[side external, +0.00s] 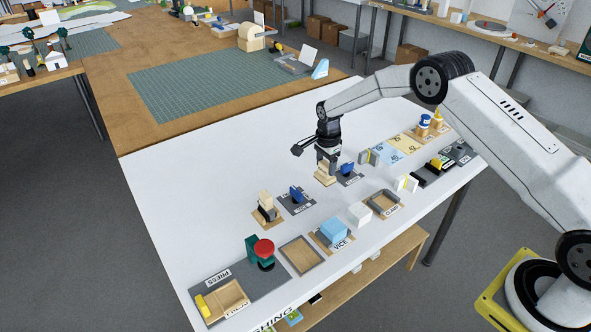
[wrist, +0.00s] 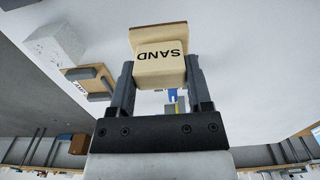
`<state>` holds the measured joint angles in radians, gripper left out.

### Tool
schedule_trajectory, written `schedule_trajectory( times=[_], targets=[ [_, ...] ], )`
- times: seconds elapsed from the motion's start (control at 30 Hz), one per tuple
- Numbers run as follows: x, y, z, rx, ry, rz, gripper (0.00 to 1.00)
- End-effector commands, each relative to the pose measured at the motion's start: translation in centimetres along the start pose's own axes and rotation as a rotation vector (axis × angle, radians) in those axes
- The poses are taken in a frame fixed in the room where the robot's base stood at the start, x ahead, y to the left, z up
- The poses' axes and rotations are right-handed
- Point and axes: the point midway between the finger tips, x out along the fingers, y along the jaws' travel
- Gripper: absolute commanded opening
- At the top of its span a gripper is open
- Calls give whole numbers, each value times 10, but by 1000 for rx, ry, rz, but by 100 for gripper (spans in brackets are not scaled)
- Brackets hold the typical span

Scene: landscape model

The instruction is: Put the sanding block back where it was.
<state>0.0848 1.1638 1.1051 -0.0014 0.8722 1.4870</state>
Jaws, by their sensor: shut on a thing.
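The sanding block (wrist: 160,68) is a cream block with the word SAND on it and a brown layer along one side. My gripper (wrist: 160,82) is shut on it, one finger on each side, in the wrist view. In the side external view my gripper (side external: 327,158) points down with the block (side external: 325,176) below it, over the white table (side external: 215,170). I cannot tell whether the block touches the table.
A blue item on a dark base (side external: 347,171) stands close to the right of the block. A red-topped press (side external: 263,250) stands at front left. The table's left middle is clear.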

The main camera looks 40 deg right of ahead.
Motion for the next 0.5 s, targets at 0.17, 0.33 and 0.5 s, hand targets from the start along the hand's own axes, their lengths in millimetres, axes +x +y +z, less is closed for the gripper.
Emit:
schedule_trajectory(
  times=[0.17,0.33,0.5],
  targets=[
    [0,-1,0,0,0,0,9],
    [4,-3,0,0,0,0,9],
    [16,-8,-1,0,0,3,9]
  ],
)
